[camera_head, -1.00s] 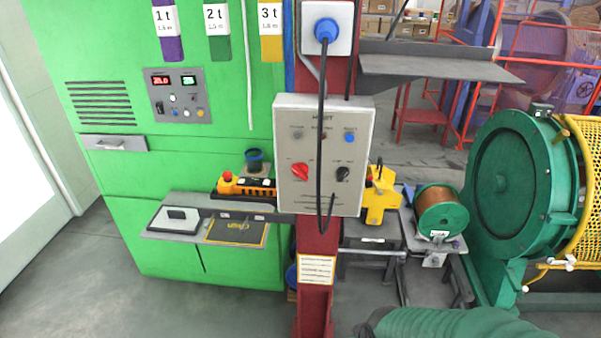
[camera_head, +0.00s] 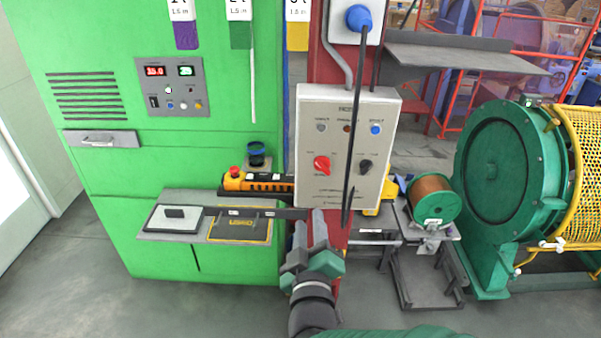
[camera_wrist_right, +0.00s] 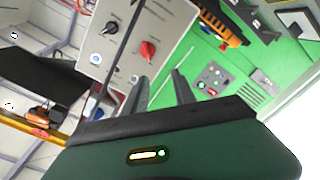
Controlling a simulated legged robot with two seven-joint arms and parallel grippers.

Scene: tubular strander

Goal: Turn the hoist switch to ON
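The grey hoist control box (camera_head: 312,110) is mounted on a red post. It carries a red rotary knob (camera_head: 321,166) at lower left and a black rotary knob (camera_head: 366,167) at lower right. The lettering around them is too small to read surely. The red knob (camera_wrist_right: 148,50) and black knob (camera_wrist_right: 110,28) also show in the right wrist view. My right gripper (camera_head: 310,232) is below the box, fingers pointing up, apart and empty, touching neither knob. Its fingers (camera_wrist_right: 160,95) also show apart in the wrist view. My left gripper is not in view.
A black cable (camera_head: 350,190) hangs from a blue plug (camera_head: 358,17) across the box's right half. A dark ledge (camera_head: 460,58) juts out at upper right. A copper spool (camera_head: 433,192) is at right.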

